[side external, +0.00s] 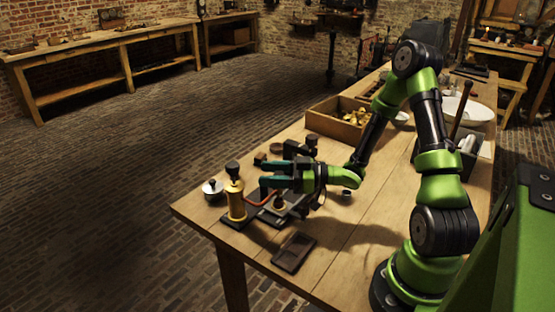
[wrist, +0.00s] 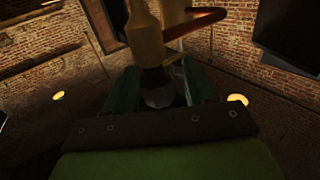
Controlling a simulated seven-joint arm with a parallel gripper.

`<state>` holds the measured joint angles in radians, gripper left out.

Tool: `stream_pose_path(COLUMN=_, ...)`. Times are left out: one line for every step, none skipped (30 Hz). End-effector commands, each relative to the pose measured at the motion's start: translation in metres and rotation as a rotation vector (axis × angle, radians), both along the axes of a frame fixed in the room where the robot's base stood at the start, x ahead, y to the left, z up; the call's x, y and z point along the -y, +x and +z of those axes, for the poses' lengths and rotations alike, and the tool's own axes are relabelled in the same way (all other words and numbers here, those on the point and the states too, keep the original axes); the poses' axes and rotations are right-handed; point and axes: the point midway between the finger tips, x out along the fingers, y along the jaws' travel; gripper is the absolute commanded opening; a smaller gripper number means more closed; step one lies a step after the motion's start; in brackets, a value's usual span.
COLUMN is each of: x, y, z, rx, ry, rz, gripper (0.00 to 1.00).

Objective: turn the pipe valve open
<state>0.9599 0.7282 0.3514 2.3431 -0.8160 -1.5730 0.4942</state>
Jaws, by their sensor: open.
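A brass-yellow upright fitting (side external: 236,197) with a dark top stands near the table's left corner in the side view. A reddish pipe (side external: 262,197) runs from it to the right, towards a dark base plate under my gripper. I cannot tell for sure which part is the valve handle. My gripper (side external: 268,173) is open and level, its teal fingertips just right of the brass fitting's upper part. In the wrist view, the yellow fitting (wrist: 145,38) and red pipe (wrist: 195,23) show beyond and between the fingers (wrist: 161,84). Contact cannot be told.
A lidded round pot (side external: 212,190) stands left of the fitting. A dark shallow tray (side external: 294,252) lies in front. A wooden box (side external: 338,121) with brass items stands behind, and a dark bin (side external: 463,158) is at right. The table's middle front is mostly clear.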

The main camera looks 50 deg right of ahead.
Motion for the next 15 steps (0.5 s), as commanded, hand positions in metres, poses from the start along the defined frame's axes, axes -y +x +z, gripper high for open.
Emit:
stream_pose_path(x=0.0, y=0.0, z=0.0, rx=0.0, ry=0.0, rz=0.0, gripper=0.55)
stream_pose_path(x=0.0, y=0.0, z=0.0, rx=0.0, ry=0.0, rz=0.0, gripper=0.55)
stream_pose_path(x=0.001, y=-0.001, z=0.0, rx=0.0, ry=0.0, rz=0.0, gripper=0.55)
stream_pose_path(x=0.002, y=-0.002, z=0.0, rx=0.0, ry=0.0, rz=-0.001, gripper=0.55)
stream_pose_path(x=0.004, y=-0.004, z=0.0, rx=0.0, ry=0.0, rz=-0.002, gripper=0.55)
stream_pose_path(x=0.006, y=-0.007, z=0.0, rx=0.0, ry=0.0, rz=-0.004, gripper=0.55)
stream_pose_path(x=0.009, y=-0.011, z=0.0, rx=-0.001, ry=-0.001, rz=-0.004, gripper=0.55)
stream_pose_path(x=0.011, y=-0.015, z=0.0, rx=-0.001, ry=-0.001, rz=-0.004, gripper=0.55)
stream_pose_path(x=0.016, y=-0.021, z=0.0, rx=-0.001, ry=-0.001, rz=-0.006, gripper=0.55)
stream_pose_path(x=0.019, y=-0.027, z=0.0, rx=-0.001, ry=-0.001, rz=-0.006, gripper=0.55)
stream_pose_path(x=0.023, y=-0.032, z=0.0, rx=-0.001, ry=-0.001, rz=-0.008, gripper=0.55)
stream_pose_path(x=0.028, y=-0.04, z=0.0, rx=0.0, ry=-0.002, rz=-0.008, gripper=0.55)
stream_pose_path(x=0.032, y=-0.047, z=0.0, rx=0.0, ry=-0.001, rz=-0.008, gripper=0.55)
stream_pose_path(x=0.036, y=-0.053, z=0.0, rx=-0.002, ry=-0.001, rz=-0.008, gripper=0.55)
stream_pose_path(x=0.041, y=-0.061, z=0.0, rx=-0.001, ry=-0.003, rz=-0.005, gripper=0.55)
